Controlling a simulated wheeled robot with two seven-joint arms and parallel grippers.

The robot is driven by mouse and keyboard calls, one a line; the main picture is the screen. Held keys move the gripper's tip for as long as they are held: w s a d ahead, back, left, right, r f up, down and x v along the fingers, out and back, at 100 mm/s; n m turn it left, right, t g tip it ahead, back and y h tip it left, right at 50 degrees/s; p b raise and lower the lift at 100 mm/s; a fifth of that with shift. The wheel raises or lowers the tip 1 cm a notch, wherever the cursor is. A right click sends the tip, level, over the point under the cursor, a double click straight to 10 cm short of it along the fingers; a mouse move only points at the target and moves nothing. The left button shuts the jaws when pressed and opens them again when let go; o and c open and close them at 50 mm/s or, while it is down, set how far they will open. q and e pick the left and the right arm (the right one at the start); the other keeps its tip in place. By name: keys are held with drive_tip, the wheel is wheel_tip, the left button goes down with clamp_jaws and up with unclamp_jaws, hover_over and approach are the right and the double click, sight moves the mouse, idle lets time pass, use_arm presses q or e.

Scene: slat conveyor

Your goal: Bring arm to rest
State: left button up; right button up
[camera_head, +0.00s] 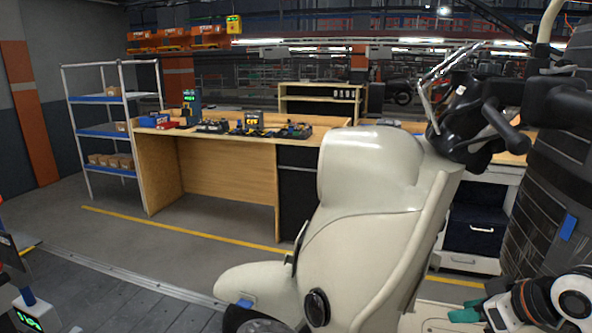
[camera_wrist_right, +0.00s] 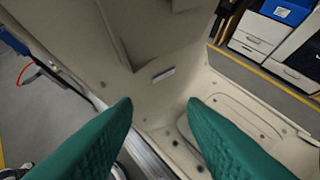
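My right gripper (camera_head: 467,310) shows at the bottom right of the head view, its green fingertips beside the lower part of a beige scooter (camera_head: 375,170). In the right wrist view, the green fingers (camera_wrist_right: 160,106) are spread wide with nothing between them. Beyond them are the scooter's beige inner panel and its floorboard (camera_wrist_right: 235,115). Any contact between the fingers and the scooter cannot be made out. My left gripper is not in view.
The scooter, with its black handlebar (camera_head: 470,120), fills the middle and right foreground. Behind are a wooden workbench (camera_head: 225,170) with tools and a shelf rack (camera_head: 105,130). Open floor lies between bench and conveyor.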

drive_tip(key=s+a+f+g+h, duration=0.1)
drive_tip(key=s+a+f, duration=0.2)
drive_tip(key=f, duration=0.3)
drive_tip(key=s+a+f+g, duration=0.1)
drive_tip(key=s+a+f, duration=0.15)
drive_tip(key=f, duration=0.35)
drive_tip(key=s+a+f+m+g+h, duration=0.1)
drive_tip(key=s+a+f, duration=0.1)
drive_tip(key=s+f, duration=0.35)
drive_tip(key=s+a+f+m+h, duration=0.1)
drive_tip(key=s+a+f, duration=0.1)
drive_tip(key=s, duration=0.6)
drive_tip(key=s+a+f+m+g+h, duration=0.1)
drive_tip(key=s+f, duration=0.3)
drive_tip(key=s, duration=0.2)
wheel_tip(320, 180, down, 26)
drive_tip(key=s+g, duration=0.1)
drive_tip(key=s, duration=0.1)
drive_tip(key=s+d+f+g, duration=0.1)
drive_tip(key=s+d+f, duration=0.1)
drive_tip(key=s+f, duration=1.3)
drive_tip(key=shift+s+d+f+g+h, duration=0.3)
drive_tip(key=shift+s+d+f, duration=0.05)
drive_tip(key=shift+s+f, duration=0.1)
